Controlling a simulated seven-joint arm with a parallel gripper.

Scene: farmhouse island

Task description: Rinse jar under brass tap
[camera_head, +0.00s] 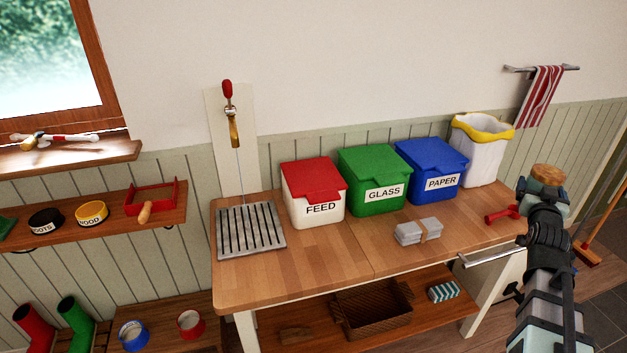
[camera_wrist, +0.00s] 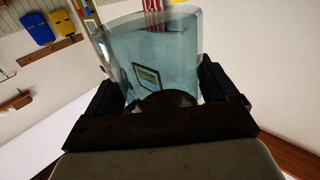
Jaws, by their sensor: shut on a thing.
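The brass tap (camera_head: 234,128) with a red handle is on a pale wall panel at the back left. A thin line, seemingly water, runs from its spout to the slatted metal drain grate (camera_head: 250,230) below. My gripper (camera_wrist: 160,98) is shut on a clear, bluish glass jar (camera_wrist: 158,52), held between its two dark fingers. In the head view my gripper (camera_head: 543,190) is at the right end of the counter, far from the tap. A round brown top shows there; I cannot tell whether it belongs to the jar.
A white bin (camera_head: 482,158) stands at the back right. A red object (camera_head: 503,214) lies near my gripper. The front-left counter is clear.

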